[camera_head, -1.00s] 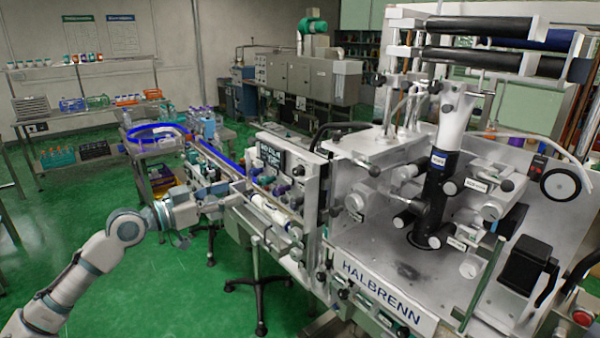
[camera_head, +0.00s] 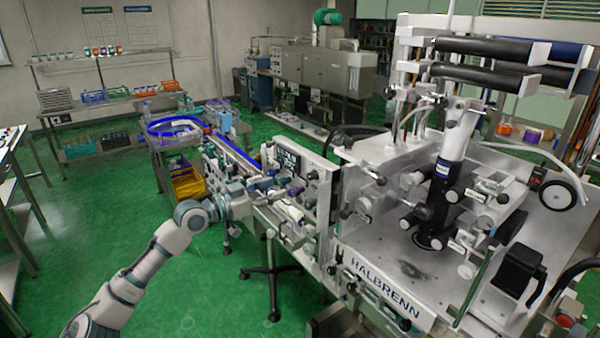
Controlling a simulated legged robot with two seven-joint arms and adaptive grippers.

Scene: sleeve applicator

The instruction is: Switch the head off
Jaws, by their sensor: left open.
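The applicator's head (camera_head: 436,200) is an upright black cylinder with a small blue label, under a pale tube in the machine at the right. A small dark switch box (camera_head: 538,178) with a reddish spot sits behind it, beside a black wheel. I cannot tell which control switches the head. My left gripper (camera_head: 268,186) is open, at the conveyor's near side just left of and below the display. Its fingertips are small, and contact cannot be told. My right gripper is out of view.
The machine's front plate (camera_head: 385,290) carries the name HALBRENN, with knobs below it. A conveyor (camera_head: 232,152) with a blue rail runs back to a round feeder (camera_head: 173,130). A tripod stand (camera_head: 271,270) is below.

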